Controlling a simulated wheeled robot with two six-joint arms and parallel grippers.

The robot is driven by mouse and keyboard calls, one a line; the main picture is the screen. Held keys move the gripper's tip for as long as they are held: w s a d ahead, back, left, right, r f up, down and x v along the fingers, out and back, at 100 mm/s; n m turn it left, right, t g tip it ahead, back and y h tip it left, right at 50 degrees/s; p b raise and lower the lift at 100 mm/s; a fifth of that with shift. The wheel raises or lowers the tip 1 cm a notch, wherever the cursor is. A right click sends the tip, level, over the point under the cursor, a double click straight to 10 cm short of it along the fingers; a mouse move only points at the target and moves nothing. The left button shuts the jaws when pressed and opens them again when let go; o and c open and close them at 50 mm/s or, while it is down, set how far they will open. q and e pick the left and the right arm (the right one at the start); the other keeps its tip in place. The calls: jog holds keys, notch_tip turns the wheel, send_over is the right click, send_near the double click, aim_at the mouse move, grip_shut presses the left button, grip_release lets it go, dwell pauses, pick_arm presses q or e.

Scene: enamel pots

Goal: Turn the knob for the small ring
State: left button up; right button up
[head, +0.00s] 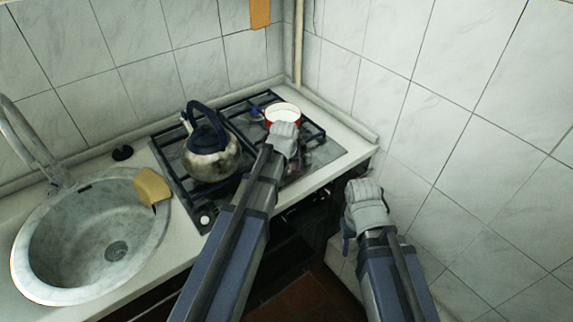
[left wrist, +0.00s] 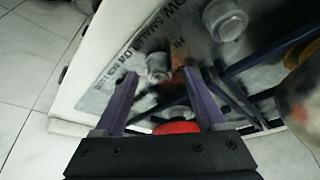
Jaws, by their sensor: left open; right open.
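A second knob (left wrist: 226,18) is further up and right. Lettering including "SMALL" is printed near them; I cannot tell for certain which knob it marks. My left gripper (left wrist: 160,76) is open, with the first knob between its fingertips, and no contact is clear. In the head view its wrist (head: 284,138) is over the panel's side of the stove and hides the fingers. My right gripper (head: 350,238) is open and empty, in front of the counter.
A steel kettle (head: 208,158) stands on the hob's left side. A red pot (head: 282,112) stands at the back right, just beyond my left wrist. Tiled walls close off the back and right.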

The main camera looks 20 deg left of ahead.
pick_arm(q)
jog(key=p+v, duration=0.5)
jog(key=v, duration=0.1)
jog(key=shift+r+p, duration=0.4)
jog(key=shift+s, duration=0.1)
jog(key=w+a+m+g+h, duration=0.1)
jog(key=m, duration=0.5)
jog(key=w+a+m+g+h, duration=0.1)
jog(key=m+h, duration=0.1)
jog(key=m, duration=0.4)
jog(key=a+m+g+h, duration=0.1)
jog(key=a+m+h, duration=0.1)
jog(key=m, duration=0.4)
jog(key=shift+w+a+f+g, duration=0.1)
jog(key=shift+w+f+g, duration=0.1)
jog(key=shift+w+g, duration=0.2)
jog(key=shift+f+b, duration=0.1)
jog(key=shift+b, duration=0.2)
